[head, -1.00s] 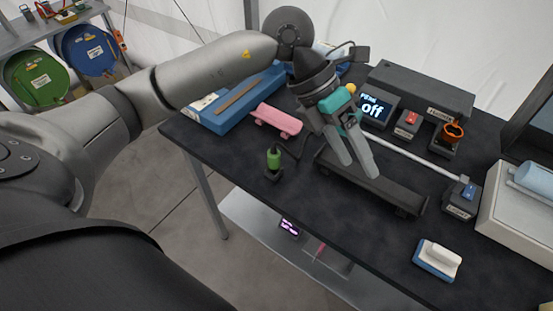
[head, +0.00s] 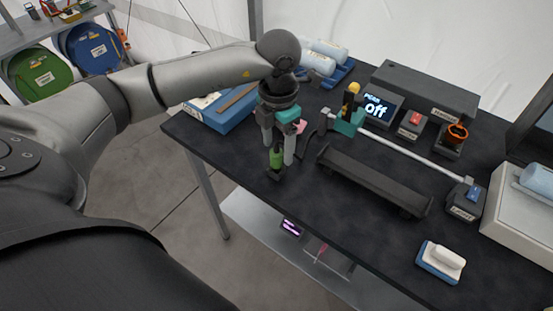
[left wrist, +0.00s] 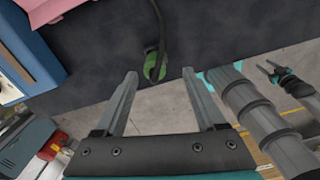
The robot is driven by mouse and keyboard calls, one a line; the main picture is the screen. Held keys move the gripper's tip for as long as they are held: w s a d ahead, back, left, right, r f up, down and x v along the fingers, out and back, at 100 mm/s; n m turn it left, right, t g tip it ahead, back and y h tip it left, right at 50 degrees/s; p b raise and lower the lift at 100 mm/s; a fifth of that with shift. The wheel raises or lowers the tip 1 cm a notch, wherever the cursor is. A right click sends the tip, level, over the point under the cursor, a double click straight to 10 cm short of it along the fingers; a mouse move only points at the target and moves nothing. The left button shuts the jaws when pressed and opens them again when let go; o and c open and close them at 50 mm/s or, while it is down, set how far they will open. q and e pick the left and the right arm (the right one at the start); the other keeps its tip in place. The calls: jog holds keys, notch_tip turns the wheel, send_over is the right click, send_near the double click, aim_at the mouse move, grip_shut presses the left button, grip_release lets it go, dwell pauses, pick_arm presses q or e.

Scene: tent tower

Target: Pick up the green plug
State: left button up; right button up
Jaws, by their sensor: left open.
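My right gripper is not clearly in the head view.
A pink object (head: 301,126) and a blue box (head: 222,112) lie behind the gripper. A long dark tray (head: 372,181) and a teal clamp with a rod (head: 348,124) are to the right. A white-and-blue block (head: 440,262) sits at front right.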

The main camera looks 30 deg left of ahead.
aim_at(277, 151)
pick_arm(q)
jog(key=f, duration=0.5)
jog(key=shift+w+a+f, duration=0.25)
jog(key=shift+a+f, duration=0.05)
jog(key=shift+f, duration=0.05)
grip_shut()
dwell(0.3)
